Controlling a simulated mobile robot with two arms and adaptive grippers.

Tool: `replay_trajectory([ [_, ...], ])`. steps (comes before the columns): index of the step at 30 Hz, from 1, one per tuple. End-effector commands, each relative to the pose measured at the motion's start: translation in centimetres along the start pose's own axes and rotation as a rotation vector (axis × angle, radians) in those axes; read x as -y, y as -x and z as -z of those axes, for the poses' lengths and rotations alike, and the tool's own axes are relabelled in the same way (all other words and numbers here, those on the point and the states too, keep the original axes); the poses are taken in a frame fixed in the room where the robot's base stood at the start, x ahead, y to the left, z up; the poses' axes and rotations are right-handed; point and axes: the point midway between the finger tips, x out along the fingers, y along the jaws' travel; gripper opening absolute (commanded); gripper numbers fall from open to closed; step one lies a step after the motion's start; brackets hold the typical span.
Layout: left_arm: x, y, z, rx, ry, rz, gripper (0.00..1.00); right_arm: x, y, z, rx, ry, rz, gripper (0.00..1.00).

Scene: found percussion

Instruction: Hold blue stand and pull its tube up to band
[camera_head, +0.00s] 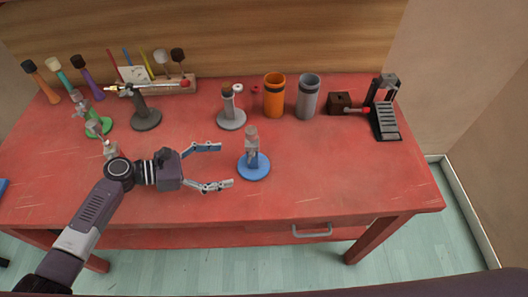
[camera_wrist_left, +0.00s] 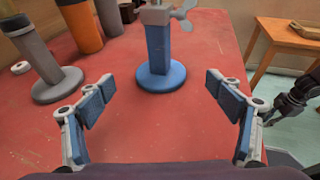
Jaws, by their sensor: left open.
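The blue stand (camera_head: 254,168) stands upright near the middle of the table, with a round base and a blue post. A grey clamp (camera_wrist_left: 157,15) with a wing-shaped knob sits on top of the post in the left wrist view. A pale tube part (camera_head: 251,132) rises above it in the head view; the wrist view cuts off its top. I cannot make out a band. My left gripper (camera_head: 222,165) is open and empty, its fingers pointing at the stand from the left, short of it. A dark gripper, seemingly my right (camera_wrist_left: 290,102), hangs at the right of the wrist view, its opening unclear.
Behind stand a grey stand (camera_head: 231,120), an orange cup (camera_head: 274,96) and a grey cup (camera_head: 308,98). A black stepped device (camera_head: 385,119) is at the back right. A green stand (camera_head: 98,127) and mallets are at left. The table's right front is clear.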

Motion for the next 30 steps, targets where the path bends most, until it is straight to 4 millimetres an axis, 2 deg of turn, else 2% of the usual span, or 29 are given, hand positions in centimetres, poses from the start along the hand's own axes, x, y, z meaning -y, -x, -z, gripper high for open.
replay_trajectory([
  [3, 0.0, -1.2, 0.2, 0.001, 0.000, 0.000, 0.84, 0.4, -0.6, 0.0, -0.001, -0.002, 0.004, 0.12],
  [11, 0.0, -5.1, 0.2, 0.002, -0.002, 0.001, 0.84, 3.4, -1.9, 0.2, -0.004, -0.007, 0.038, 0.12],
  [21, 0.0, -8.9, 0.0, 0.001, 0.001, 0.000, 0.84, 1.7, -2.1, -0.2, 0.000, -0.003, 0.018, 0.12],
  [30, 0.0, -9.6, 0.0, -0.001, -0.001, -0.001, 0.84, 1.5, -2.1, -0.2, 0.000, -0.005, 0.015, 0.12],
])
